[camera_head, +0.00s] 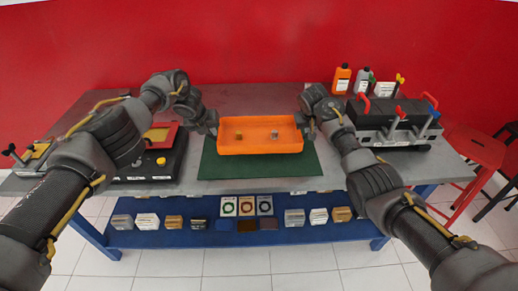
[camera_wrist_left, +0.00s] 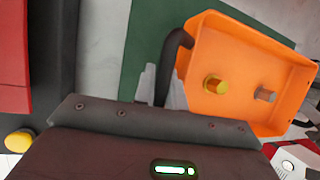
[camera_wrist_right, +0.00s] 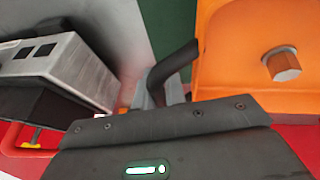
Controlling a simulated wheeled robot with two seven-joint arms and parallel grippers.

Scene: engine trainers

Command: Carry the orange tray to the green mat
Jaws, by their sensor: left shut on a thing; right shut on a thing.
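The orange tray (camera_head: 260,149) is over the back part of the green mat (camera_head: 258,174) in the head view; I cannot tell whether it touches the mat. It looks level. A brass-coloured piece (camera_wrist_left: 215,83) and a greyish piece (camera_wrist_left: 265,94) are inside it. My left gripper (camera_head: 213,128) is shut on the tray's left end; the wrist view shows a dark handle (camera_wrist_left: 172,62) there. My right gripper (camera_head: 307,128) is shut on the right end, at another dark handle (camera_wrist_right: 172,68). The fingertips are partly hidden in both wrist views.
A dark engine trainer (camera_head: 391,124) with red handles stands right of the tray. A black unit (camera_head: 150,163) with a yellow knob stands left. Bottles (camera_head: 342,79) stand at the back right. A blue lower shelf (camera_head: 245,234) holds several small boxes.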

